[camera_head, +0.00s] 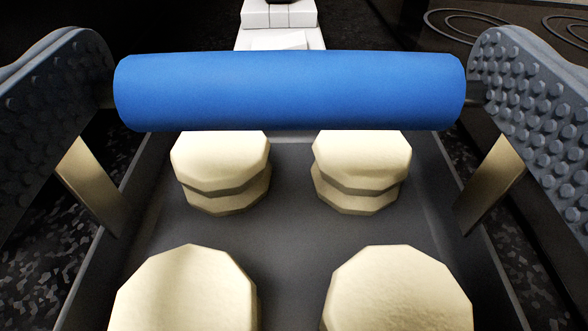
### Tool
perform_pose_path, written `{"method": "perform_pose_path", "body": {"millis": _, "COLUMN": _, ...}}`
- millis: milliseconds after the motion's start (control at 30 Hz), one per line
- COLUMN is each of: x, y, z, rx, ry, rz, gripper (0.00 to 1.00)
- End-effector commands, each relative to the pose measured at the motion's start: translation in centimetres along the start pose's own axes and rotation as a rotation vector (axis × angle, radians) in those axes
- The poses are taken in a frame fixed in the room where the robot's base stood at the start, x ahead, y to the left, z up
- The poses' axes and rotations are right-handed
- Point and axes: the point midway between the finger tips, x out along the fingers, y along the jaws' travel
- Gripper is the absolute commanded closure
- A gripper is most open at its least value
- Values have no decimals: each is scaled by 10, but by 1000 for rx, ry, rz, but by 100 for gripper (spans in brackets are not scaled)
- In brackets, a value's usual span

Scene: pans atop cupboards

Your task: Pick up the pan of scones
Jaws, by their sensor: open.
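The pan (290,230) is a dark grey tray with raised sides, below my gripper. Several pale scones (220,165) lie in it, two near the bottom edge and two farther up. A blue cylinder (290,92) spans the pan crosswise and looks like its handle. Brass-coloured strips (92,185) rise at both sides of the pan and pass behind my fingers. My gripper (292,105) is open, with one studded grey finger at each end of the blue cylinder. A small gap shows between each finger pad and the blue end. The pan's near end is cut off.
A speckled dark countertop (35,260) shows on both sides of the pan. White blocky shapes (280,20) stand beyond the blue cylinder. Ring markings on a dark surface (470,25) show at the top right, like a hob.

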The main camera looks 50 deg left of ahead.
Motion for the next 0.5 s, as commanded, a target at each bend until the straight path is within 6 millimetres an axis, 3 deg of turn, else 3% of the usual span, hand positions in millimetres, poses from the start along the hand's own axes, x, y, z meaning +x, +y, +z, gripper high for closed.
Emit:
{"method": "perform_pose_path", "body": {"millis": 133, "x": 13, "y": -2, "z": 2, "rx": 0, "ry": -3, "rz": -2, "gripper": 0}}
{"method": "perform_pose_path", "body": {"millis": 433, "x": 16, "y": -1, "z": 1, "rx": 0, "ry": -4, "rz": 0, "gripper": 0}}
{"method": "perform_pose_path", "body": {"millis": 500, "x": 16, "y": -1, "z": 1, "rx": 0, "ry": -4, "rz": 0, "gripper": 19}}
